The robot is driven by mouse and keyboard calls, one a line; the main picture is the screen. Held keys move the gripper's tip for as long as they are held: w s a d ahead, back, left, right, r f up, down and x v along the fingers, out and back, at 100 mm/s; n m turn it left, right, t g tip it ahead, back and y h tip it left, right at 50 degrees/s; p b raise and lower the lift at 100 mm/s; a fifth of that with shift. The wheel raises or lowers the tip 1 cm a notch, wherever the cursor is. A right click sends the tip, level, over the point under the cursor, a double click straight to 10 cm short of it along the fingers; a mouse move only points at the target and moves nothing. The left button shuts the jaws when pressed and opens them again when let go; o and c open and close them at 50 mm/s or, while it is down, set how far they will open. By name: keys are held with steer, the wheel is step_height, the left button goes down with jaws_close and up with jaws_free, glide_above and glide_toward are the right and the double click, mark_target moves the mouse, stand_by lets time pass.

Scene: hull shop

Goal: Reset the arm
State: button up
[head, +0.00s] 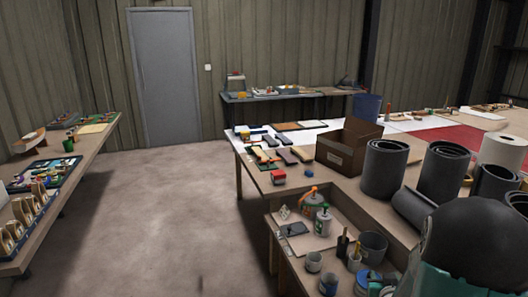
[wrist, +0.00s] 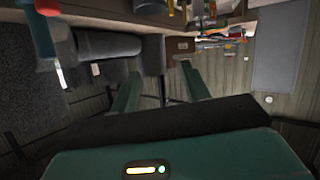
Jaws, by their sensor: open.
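My arm shows at the lower right of the head view as a dark rounded link (head: 470,243) with teal parts. The gripper end is not visible there. In the wrist view, which is upside down, my gripper (wrist: 160,80) has its two green fingers spread apart, with nothing between them. The room's wall and a cardboard box lie beyond the fingers.
A long workbench (head: 400,200) at right holds a cardboard box (head: 347,146) and dark rolls (head: 384,168). A lower shelf (head: 298,243) in front carries tins, cups and bottles. Another bench (head: 90,160) stands at left. Bare floor (head: 165,215) lies between, leading towards a grey door (head: 165,75).

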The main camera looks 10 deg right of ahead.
steer(key=a+r+n+g+y, duration=0.1)
steer(key=a+r+y, duration=0.1)
steer(key=a+r, duration=0.5)
steer(key=a+r+n+g+y, duration=0.15)
steer(key=a+r, duration=0.35)
steer(key=a, duration=0.5)
steer(key=s+a+r+n+g+y, duration=0.1)
steer(key=s+a+r+g, duration=0.1)
steer(key=s+a, duration=0.5)
steer(key=s+a+r+n+g+y, duration=0.1)
steer(key=s+a+r+g+y, duration=0.1)
steer(key=s+a+r, duration=0.3)
steer(key=s+a, duration=0.3)
steer(key=s, duration=0.1)
steer(key=shift+s+a, duration=0.25)
steer(key=shift+s, duration=0.15)
steer(key=shift+r, duration=0.1)
steer(key=shift+c, duration=1.1)
